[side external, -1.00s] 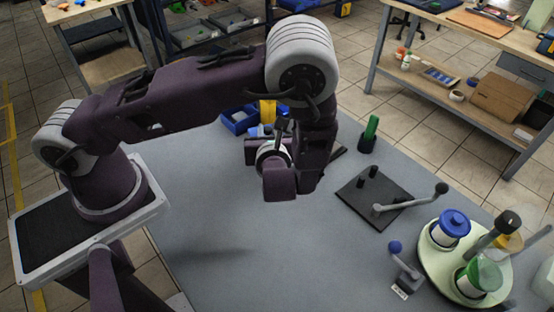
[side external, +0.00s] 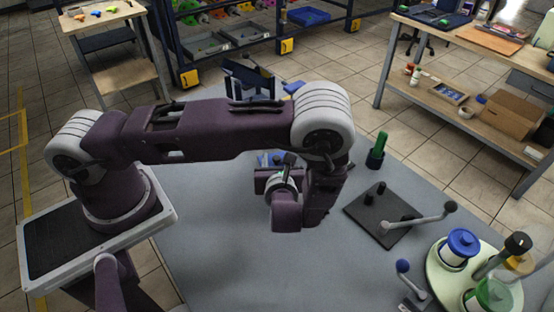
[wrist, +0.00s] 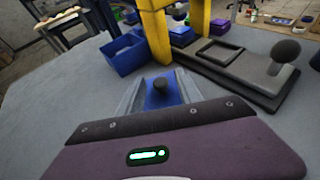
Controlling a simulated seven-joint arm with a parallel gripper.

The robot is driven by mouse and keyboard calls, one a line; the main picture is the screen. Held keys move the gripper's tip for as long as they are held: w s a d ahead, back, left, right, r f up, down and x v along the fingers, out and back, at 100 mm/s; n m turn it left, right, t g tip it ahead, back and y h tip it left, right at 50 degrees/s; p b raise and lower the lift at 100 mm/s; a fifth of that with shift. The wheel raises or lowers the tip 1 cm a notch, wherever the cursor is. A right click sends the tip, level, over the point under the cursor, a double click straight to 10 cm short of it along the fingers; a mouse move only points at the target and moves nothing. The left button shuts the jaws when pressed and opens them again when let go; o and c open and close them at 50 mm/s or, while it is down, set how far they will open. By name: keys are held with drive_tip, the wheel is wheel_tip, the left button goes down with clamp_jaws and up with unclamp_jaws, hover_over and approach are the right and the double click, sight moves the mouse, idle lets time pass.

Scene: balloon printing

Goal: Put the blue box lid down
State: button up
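In the wrist view, the blue box lid (wrist: 165,98) with a dark round knob lies between the two silver fingers of my gripper (wrist: 158,95). The fingers appear to be shut on its sides. I cannot tell how high the lid is above the table. An open blue box (wrist: 125,55) stands on the table just beyond, to the left of a yellow post. In the side view my wrist hides the fingers and lid; only a bit of blue (side external: 268,158) shows behind it.
Yellow posts (wrist: 158,45) stand just beyond the lid. A black base with a lever (wrist: 240,72) lies to the right. In the side view, a green-handled tool (side external: 377,152) and a pale round tray (side external: 440,270) with blue- and green-lidded jars stand right. The near table (side external: 230,260) is clear.

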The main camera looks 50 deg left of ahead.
drive_tip(key=shift+r, duration=0.1)
drive_tip(key=v, duration=1.2)
drive_tip(key=s+a+r+n+g+h, duration=0.2)
drive_tip(key=s+a+r+n+g, duration=0.15)
drive_tip(key=r+n, duration=0.3)
drive_tip(key=s+a+r+n+g+h, duration=0.1)
drive_tip(key=s+a+r+n+g, duration=0.2)
drive_tip(key=r+n, duration=0.35)
drive_tip(key=s+d+r+n+t+h, duration=0.2)
drive_tip(key=s+r+n+t+h, duration=0.2)
drive_tip(key=s+r+n+h, duration=0.4)
wheel_tip(320, 180, up, 4)
drive_tip(key=n, duration=0.3)
drive_tip(key=shift+d+r+n+h, duration=0.2)
drive_tip(key=shift+d+n+h, duration=0.1)
drive_tip(key=shift+n, duration=0.1)
